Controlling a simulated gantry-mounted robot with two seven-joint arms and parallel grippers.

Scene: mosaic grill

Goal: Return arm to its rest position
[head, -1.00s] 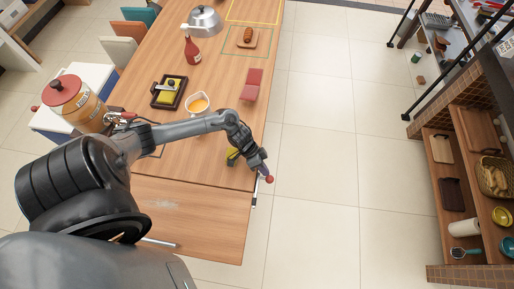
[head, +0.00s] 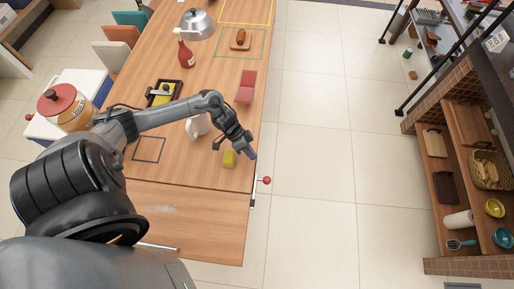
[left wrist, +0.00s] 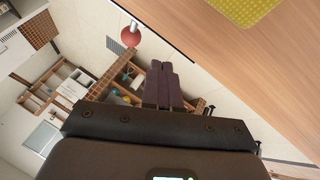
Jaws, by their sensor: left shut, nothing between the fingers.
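My left arm (head: 165,116) reaches from the left over the wooden table (head: 175,205). My right gripper is in neither view.
A red knob (head: 266,180) sticks out from the table's right edge. A white jug (head: 197,127), partly behind my arm, a dark tray (head: 152,99), a red bottle (head: 185,54) and a red box (head: 245,86) stand on the table. Open floor (head: 330,150) lies right of it.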

